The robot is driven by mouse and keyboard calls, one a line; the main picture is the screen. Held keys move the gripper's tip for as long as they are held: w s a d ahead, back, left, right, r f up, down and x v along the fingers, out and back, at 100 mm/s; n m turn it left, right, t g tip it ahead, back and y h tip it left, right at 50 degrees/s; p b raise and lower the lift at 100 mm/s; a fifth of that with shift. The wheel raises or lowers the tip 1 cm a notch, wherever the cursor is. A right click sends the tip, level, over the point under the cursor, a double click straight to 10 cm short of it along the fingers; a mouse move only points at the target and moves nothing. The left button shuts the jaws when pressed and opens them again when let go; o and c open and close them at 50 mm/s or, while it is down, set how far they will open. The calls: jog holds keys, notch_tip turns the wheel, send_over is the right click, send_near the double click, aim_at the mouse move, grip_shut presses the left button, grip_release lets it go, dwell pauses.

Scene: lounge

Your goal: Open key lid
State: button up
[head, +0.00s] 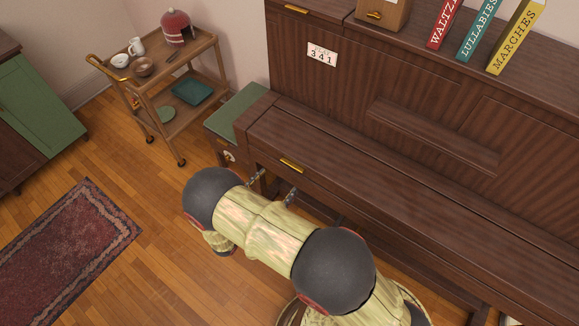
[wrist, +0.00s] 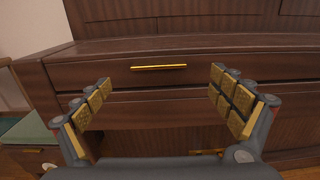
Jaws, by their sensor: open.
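The key lid (head: 350,165) is the long dark wooden front cover of the piano and lies closed. A gold bar handle (head: 292,165) is on its front face near the left end. In the wrist view the handle (wrist: 158,68) lies level ahead, between and beyond my fingers. My gripper (head: 272,187) is open and empty in front of the piano, apart from the handle. In the wrist view my gripper (wrist: 158,95) shows its gold-padded fingers spread wide on both sides. My arm hides part of the piano's lower front in the head view.
A green-topped bench (head: 240,112) stands against the piano's left end. A wooden trolley (head: 165,85) with dishes and a red pot stands at the back left. Books (head: 480,30) and a wooden box (head: 382,14) stand on top. Open floor and a red rug (head: 70,250) lie left.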

aim_at(291, 166)
jog(key=b+x, duration=0.1)
jog(key=x, duration=0.6)
jog(key=shift+w+f, duration=0.15)
jog(key=shift+w, duration=0.2)
jog(key=shift+c, duration=1.3)
jog(key=c, duration=1.4)
